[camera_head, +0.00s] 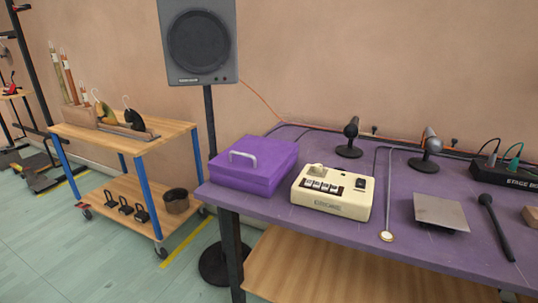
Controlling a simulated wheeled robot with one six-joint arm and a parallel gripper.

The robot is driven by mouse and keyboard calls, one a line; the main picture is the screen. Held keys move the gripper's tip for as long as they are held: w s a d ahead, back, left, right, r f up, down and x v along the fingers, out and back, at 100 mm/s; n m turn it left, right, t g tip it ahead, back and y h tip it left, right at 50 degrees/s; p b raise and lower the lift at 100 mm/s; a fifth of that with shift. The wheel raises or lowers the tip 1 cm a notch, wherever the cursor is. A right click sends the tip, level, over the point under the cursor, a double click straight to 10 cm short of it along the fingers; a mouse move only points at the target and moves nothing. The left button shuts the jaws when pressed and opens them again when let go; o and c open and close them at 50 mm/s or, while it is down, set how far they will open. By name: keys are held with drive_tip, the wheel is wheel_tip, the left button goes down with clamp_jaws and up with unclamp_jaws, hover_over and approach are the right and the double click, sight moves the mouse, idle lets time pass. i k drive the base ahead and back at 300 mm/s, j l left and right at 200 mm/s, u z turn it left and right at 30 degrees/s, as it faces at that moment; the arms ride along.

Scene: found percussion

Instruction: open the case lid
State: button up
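The purple case (252,168) sits at the left end of the purple table (290,214).
A cream box with buttons (333,193) stands close to the right of the case. Farther right are two microphones (429,150), a metal plate (441,212) and a black mallet (495,225). A speaker on a stand (200,42) rises behind. A wooden cart (120,140) stands left, with floor between.

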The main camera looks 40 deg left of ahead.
sight(260, 160)
drive_tip(key=u, duration=0.4)
drive_tip(key=j+u, duration=0.15)
drive_tip(key=u, duration=0.25)
drive_tip(key=k+u, duration=0.1)
drive_tip(key=u, duration=0.25)
drive_tip(key=j+u, duration=0.15)
drive_tip(key=u, duration=0.25)
